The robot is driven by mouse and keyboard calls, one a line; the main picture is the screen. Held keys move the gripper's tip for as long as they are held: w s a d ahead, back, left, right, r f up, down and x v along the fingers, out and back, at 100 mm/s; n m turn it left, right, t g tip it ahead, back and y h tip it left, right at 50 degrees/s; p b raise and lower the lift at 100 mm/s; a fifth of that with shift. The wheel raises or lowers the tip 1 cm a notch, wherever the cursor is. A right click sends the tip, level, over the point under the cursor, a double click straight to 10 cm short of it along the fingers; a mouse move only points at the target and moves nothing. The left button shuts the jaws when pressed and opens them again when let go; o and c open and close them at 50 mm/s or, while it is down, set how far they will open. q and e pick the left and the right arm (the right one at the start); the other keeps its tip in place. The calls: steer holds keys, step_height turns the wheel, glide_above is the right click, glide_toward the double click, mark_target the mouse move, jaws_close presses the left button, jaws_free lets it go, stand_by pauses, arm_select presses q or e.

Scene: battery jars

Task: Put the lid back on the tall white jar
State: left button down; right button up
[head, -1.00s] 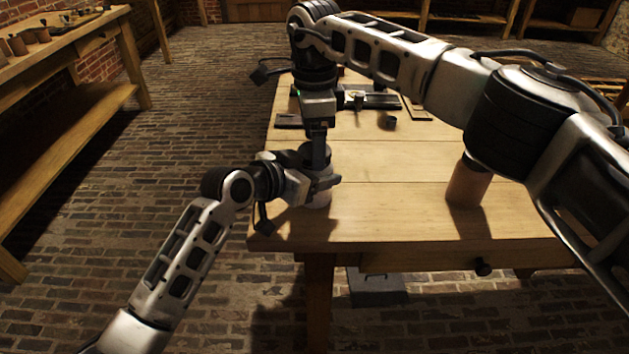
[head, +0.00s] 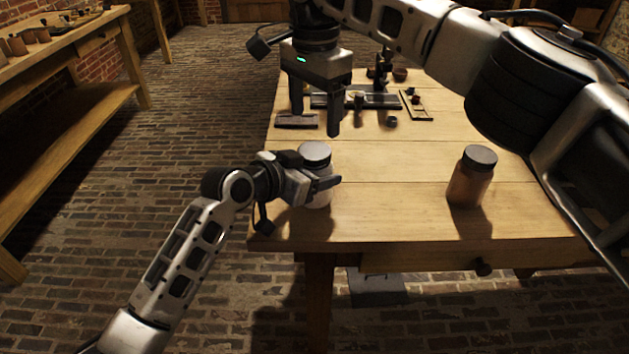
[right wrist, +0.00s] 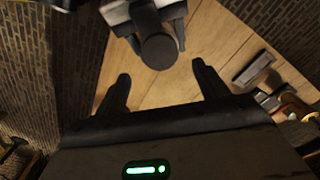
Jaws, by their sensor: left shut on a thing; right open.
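The white jar (head: 319,199) stands upright near the table's front left corner. Its round grey lid (head: 315,153) sits on top of its mouth; whether it is fully seated I cannot tell. My left gripper (head: 318,187) is shut around the jar's body and hides part of it. My right gripper (head: 315,121) is open and empty, raised above and behind the jar, apart from the lid. In the right wrist view the lid (right wrist: 159,51) shows as a dark disc beyond the open fingertips of my right gripper (right wrist: 160,74).
A brown jar with a dark lid (head: 468,180) stands on the wooden table (head: 390,205) to the right. Dark trays and small parts (head: 370,100) lie at the back. The table between the two jars is clear.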

mark_target(314, 150)
steer(key=n, duration=0.1)
steer(key=r+n, duration=0.1)
steer(key=n, duration=0.3)
steer(key=shift+r, duration=0.25)
steer(key=shift+f, duration=0.1)
steer(key=shift+f, duration=3.95)
steer(key=c, duration=1)
steer(key=m, duration=1.2)
steer(key=shift+m, duration=0.4)
